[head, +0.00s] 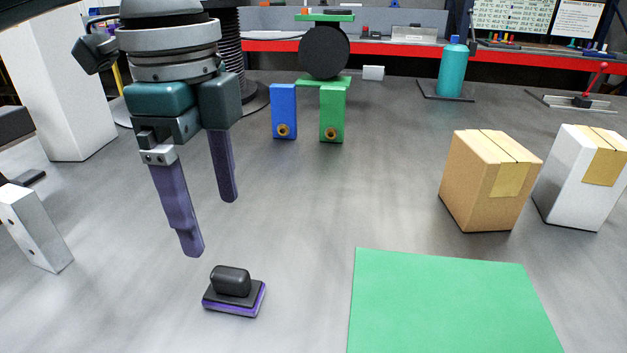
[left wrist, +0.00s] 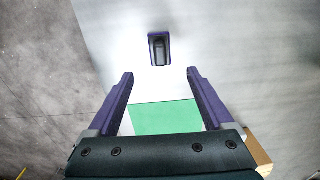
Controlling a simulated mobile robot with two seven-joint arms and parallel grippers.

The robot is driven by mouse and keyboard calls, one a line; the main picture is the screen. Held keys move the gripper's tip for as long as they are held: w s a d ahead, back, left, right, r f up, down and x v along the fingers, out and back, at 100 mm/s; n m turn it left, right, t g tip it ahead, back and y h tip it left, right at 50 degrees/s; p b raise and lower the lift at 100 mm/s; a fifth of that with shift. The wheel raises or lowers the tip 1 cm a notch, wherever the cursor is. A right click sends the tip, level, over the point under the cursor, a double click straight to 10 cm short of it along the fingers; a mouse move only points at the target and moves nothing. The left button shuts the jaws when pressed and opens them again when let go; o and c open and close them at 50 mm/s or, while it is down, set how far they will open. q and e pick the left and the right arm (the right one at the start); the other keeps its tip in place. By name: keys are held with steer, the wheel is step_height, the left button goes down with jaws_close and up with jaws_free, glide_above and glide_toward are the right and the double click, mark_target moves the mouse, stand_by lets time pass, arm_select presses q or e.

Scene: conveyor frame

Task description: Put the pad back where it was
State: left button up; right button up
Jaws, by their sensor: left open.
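The pad (head: 234,290) is a small dark block with a rounded black grip on top and a purple layer beneath. It lies on the grey surface to the left of a green mat (head: 450,305). In the left wrist view the pad (left wrist: 159,49) shows beyond the fingertips, with the mat (left wrist: 165,118) between the fingers. My left gripper (head: 210,225) has two purple fingers pointing down. It is open and empty, above the surface, and appears apart from the pad. My right gripper is in neither view.
A brown box (head: 488,180) and a white box (head: 583,178) stand at the right. Blue (head: 284,110) and green (head: 333,112) blocks stand behind. A teal bottle (head: 453,72) is at the back right. A metal block (head: 35,228) is at the left. The surface around the pad is clear.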

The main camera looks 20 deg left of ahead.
arm_select(q)
steer(key=s+d+f+n+h, duration=0.1)
steer(key=s+d+f, duration=0.1)
steer(key=d, duration=0.1)
steer(key=s+d+f+n+t+h, duration=0.1)
steer(key=s+d+f, duration=0.1)
steer(key=d, duration=0.2)
steer(key=s+d+f+n+t, duration=0.1)
steer(key=s+d+f+n, duration=0.1)
steer(key=d, duration=0.1)
steer(key=shift+s+d+f+h, duration=0.15)
steer(key=shift+s+h, duration=0.2)
steer(key=shift+h, duration=0.05)
steer(key=s+n, duration=0.1)
steer(key=s+f+n, duration=0.1)
steer(key=n, duration=0.1)
steer(key=s+a+n+t, duration=0.1)
steer(key=shift+s+f+n, duration=0.25)
steer(key=shift+s+n, duration=0.05)
steer(key=s+a+f+n+y, duration=0.1)
steer(key=s+a+n+y, duration=0.1)
steer(key=s+a+n, duration=0.2)
steer(key=shift+s+a+n+y, duration=0.35)
steer(key=shift+s+a, duration=0.35)
steer(key=shift+a, duration=0.4)
step_height(320, 180, up, 43)
steer(key=p, duration=4.3)
steer(key=shift+r, duration=0.2)
